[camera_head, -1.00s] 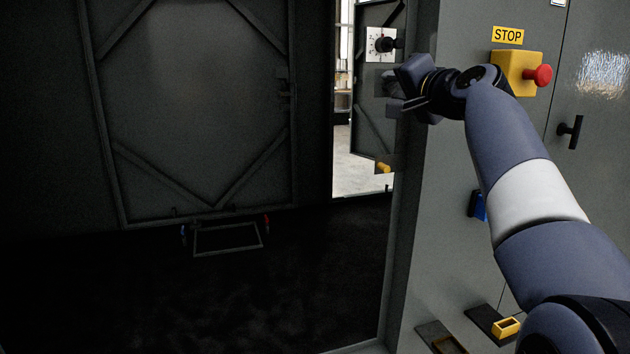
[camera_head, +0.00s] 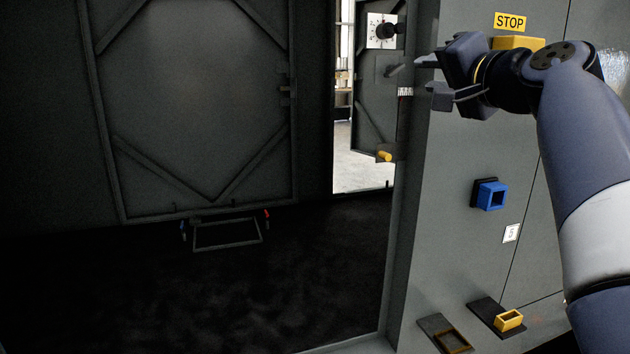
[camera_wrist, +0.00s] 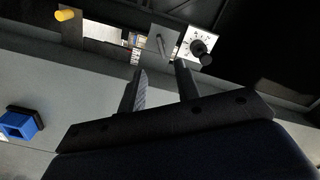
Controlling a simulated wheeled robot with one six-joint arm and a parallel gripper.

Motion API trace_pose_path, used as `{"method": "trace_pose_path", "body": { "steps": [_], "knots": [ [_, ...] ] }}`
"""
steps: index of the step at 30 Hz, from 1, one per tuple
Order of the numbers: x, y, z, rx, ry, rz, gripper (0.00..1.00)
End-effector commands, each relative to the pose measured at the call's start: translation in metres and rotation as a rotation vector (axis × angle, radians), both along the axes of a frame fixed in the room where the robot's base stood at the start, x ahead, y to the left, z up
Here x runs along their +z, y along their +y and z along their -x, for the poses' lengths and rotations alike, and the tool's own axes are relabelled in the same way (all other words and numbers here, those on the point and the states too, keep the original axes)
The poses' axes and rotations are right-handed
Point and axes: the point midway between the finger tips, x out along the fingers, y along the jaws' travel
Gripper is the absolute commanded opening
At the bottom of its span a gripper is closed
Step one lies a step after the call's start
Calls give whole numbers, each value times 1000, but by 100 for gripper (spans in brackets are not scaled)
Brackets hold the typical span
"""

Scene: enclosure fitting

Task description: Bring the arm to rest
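My gripper (camera_head: 432,74) is raised in front of the grey cabinet wall at the upper right of the head view, pointing left. Its two fingers are apart with nothing visible between them. In the wrist view the two fingers of my gripper (camera_wrist: 160,85) also stand apart and empty. My arm comes in from the right edge, bent, and covers part of the yellow stop box (camera_head: 520,43).
A blue socket (camera_head: 490,195) is on the cabinet front. Two trays sit low, one with a yellow rectangular piece (camera_head: 508,320). A dial (camera_head: 382,31) and a yellow peg (camera_head: 384,156) are on the door by the bright gap.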

Motion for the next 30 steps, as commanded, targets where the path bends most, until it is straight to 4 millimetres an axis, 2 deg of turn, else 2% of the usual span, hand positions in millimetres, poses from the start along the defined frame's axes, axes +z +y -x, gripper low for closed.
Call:
{"method": "trace_pose_path", "body": {
  "steps": [1,3,17,30],
  "knots": [
    [-1,-4,11,-5,-2,0,31],
    [1,4,-10,5,4,-1,31],
    [3,32,-95,2,-1,-1,31],
    [8,32,-95,-1,159,-488,31]
  ]
}}
